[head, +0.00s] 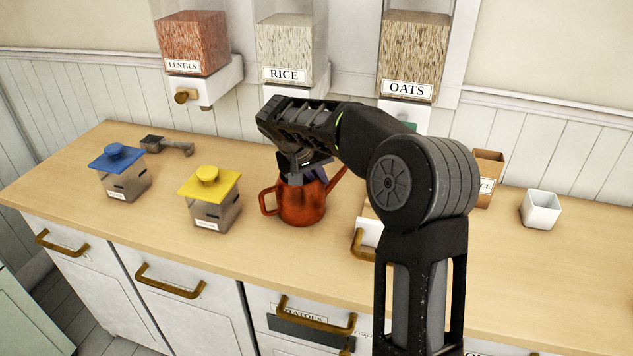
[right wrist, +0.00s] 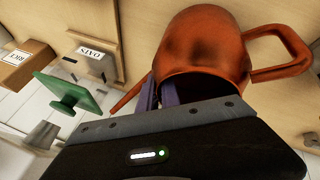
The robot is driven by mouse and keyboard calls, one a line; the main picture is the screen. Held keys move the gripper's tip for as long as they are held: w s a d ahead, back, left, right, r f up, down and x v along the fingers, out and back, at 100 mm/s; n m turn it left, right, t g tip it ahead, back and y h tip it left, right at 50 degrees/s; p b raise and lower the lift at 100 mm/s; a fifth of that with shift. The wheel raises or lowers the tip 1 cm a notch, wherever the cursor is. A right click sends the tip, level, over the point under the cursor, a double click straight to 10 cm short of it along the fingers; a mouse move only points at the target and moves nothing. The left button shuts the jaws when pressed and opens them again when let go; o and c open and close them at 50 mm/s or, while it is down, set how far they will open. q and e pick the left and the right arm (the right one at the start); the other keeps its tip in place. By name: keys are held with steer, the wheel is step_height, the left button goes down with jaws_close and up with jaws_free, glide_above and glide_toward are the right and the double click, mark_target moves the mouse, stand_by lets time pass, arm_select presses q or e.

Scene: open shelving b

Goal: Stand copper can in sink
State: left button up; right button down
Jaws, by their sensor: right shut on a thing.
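The copper can (head: 300,207), with a loop handle on its left and a spout rising to the right, is upright at the wooden counter's middle. My right gripper (head: 309,174) comes down on it from above and is shut on its upper rim. In the right wrist view, the purple fingers (right wrist: 166,97) are at the mouth of the can (right wrist: 203,45). Whether the can's base touches the counter is hard to tell. No sink shows in either view. My left gripper is not in view.
Blue-lidded (head: 124,180) and yellow-lidded (head: 213,212) tins stand left of the can, with a metal scoop (head: 168,146) behind. A brown box (head: 488,177) and white cup (head: 540,210) stand right. Lentils (head: 192,42), rice (head: 287,48) and oats (head: 413,52) dispensers hang above. A green-lidded thing (right wrist: 68,96) is nearby.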

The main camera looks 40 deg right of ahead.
steer(key=r, duration=0.4)
steer(key=r+b, duration=0.1)
steer(key=r, duration=0.1)
steer(key=shift+s+a+r, duration=0.1)
steer(key=shift+a+r, duration=0.15)
steer(key=shift+r, duration=0.05)
arm_select(q)
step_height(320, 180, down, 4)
steer(key=b, duration=0.3)
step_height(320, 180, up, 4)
steer(key=p, duration=0.4)
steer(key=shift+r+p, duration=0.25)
steer(key=shift+p, duration=0.15)
arm_select(e)
steer(key=s+a, duration=1.1)
steer(key=a, duration=0.4)
steer(key=shift+a, duration=0.35)
